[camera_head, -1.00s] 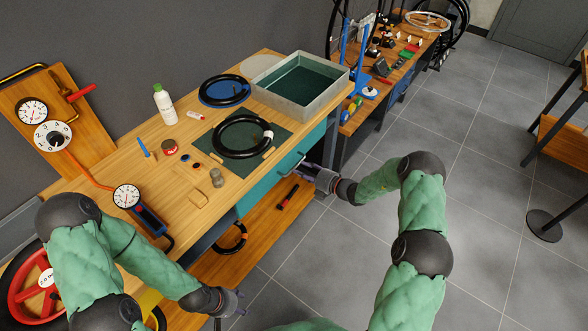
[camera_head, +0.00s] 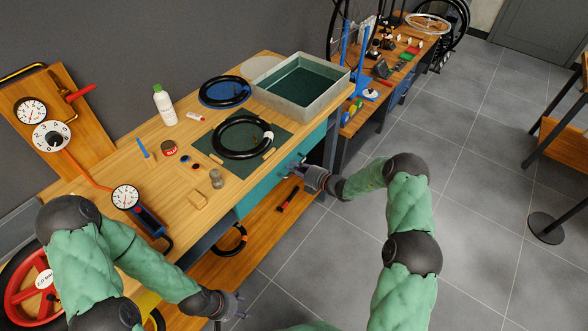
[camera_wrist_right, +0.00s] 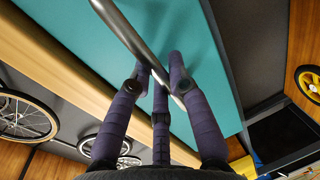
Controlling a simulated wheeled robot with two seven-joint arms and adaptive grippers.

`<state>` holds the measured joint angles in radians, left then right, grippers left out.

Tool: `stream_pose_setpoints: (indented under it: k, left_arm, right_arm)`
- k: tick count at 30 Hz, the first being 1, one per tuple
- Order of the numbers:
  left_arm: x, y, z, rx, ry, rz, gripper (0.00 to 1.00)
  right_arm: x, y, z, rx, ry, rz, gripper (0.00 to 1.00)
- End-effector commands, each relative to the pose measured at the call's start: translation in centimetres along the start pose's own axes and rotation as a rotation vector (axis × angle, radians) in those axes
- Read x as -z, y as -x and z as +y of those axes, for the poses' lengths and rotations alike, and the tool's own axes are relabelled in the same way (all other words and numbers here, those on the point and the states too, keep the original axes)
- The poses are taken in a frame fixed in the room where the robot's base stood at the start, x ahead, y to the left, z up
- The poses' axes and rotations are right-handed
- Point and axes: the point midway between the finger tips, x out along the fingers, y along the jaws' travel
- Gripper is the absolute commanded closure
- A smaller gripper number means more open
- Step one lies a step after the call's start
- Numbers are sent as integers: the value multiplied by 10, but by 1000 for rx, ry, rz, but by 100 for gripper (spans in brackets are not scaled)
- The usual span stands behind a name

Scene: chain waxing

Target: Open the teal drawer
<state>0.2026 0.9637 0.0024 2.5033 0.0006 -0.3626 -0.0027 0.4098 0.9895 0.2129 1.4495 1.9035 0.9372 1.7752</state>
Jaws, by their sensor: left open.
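The teal drawer (camera_head: 262,192) is under the front edge of the wooden bench. Its front looks flush with the bench in the head view, and its teal face (camera_wrist_right: 212,85) fills much of the right wrist view. A grey metal bar handle (camera_wrist_right: 120,28) crosses in front of that face. My right gripper (camera_head: 299,166) is at the drawer front. In the right wrist view its fingers (camera_wrist_right: 160,75) reach around the handle, with the bar passing between the fingertips. Whether they press on it is unclear. My left gripper (camera_head: 236,303) is open and empty, low at the front, away from the drawer.
On the bench are a metal tray (camera_head: 300,85), a black ring on a green mat (camera_head: 275,143), a white bottle (camera_head: 164,105) and a gauge (camera_head: 125,197). A lower wooden shelf (camera_head: 262,226) holds a few items.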

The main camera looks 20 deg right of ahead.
Motion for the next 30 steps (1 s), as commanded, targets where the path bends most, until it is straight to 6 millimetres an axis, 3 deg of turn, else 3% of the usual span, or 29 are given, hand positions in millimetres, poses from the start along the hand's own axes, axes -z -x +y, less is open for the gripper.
stream_pose_setpoints:
  k: [5, 11, 14, 21, 30]
  left_arm:
    - [0, 1, 0, 0, 0, 0, 49]
    - [0, 10, 4, 0, 0, 0, 49]
    - [-1, 18, 6, 0, 0, 0, 49]
    - [-1, 36, 13, 0, 0, 0, 49]
    - [-2, 48, 17, 0, 0, 0, 49]
  right_arm:
    - [0, 3, -1, 1, -1, 0, 100]
    - [0, 28, -5, 3, -4, -2, 100]
    - [0, 52, -9, 3, -5, -3, 100]
    - [-1, 129, -25, 4, -6, -6, 100]
    - [0, 218, -46, 3, -5, -4, 100]
